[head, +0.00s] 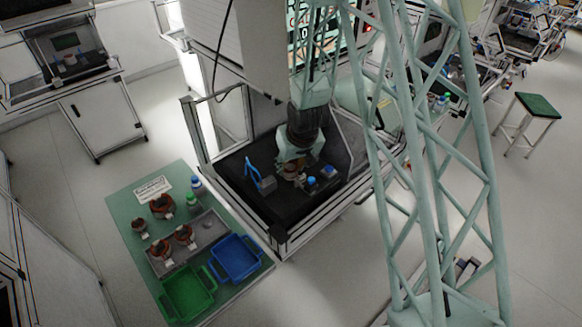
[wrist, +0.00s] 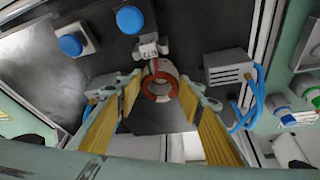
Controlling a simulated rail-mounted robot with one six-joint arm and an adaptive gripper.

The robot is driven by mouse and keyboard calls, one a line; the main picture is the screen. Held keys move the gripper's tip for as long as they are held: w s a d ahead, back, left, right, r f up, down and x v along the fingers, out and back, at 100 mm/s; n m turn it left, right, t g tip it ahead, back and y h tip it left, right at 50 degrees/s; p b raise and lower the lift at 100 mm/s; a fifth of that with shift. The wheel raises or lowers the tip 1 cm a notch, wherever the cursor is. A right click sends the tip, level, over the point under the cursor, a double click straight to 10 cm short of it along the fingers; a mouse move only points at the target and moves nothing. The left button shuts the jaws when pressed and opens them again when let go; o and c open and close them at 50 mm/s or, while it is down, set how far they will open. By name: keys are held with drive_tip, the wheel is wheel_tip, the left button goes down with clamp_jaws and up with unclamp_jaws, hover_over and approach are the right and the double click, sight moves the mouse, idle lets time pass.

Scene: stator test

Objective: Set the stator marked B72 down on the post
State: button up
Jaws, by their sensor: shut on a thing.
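My gripper (wrist: 160,88) is shut on a stator (wrist: 161,77), a ring with reddish-brown windings, held between its yellow-padded fingers. I cannot tell whether the stator touches anything below.
In the booth (head: 230,185), two blue-button boxes (wrist: 71,45) (wrist: 130,20) and a grey block (wrist: 228,67) with blue cables stand close around. Outside, a green table (head: 125,205) bears several other stators (head: 162,206), a grey tray (head: 208,228), bottles, a green bin (head: 187,293) and a blue bin (head: 236,258).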

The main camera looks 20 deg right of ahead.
idle(0.3)
drive_tip(key=o, duration=1.1)
drive_tip(key=v, duration=1.1)
drive_tip(key=shift+s+r, duration=0.2)
drive_tip(key=shift+r, duration=0.15)
idle(0.6)
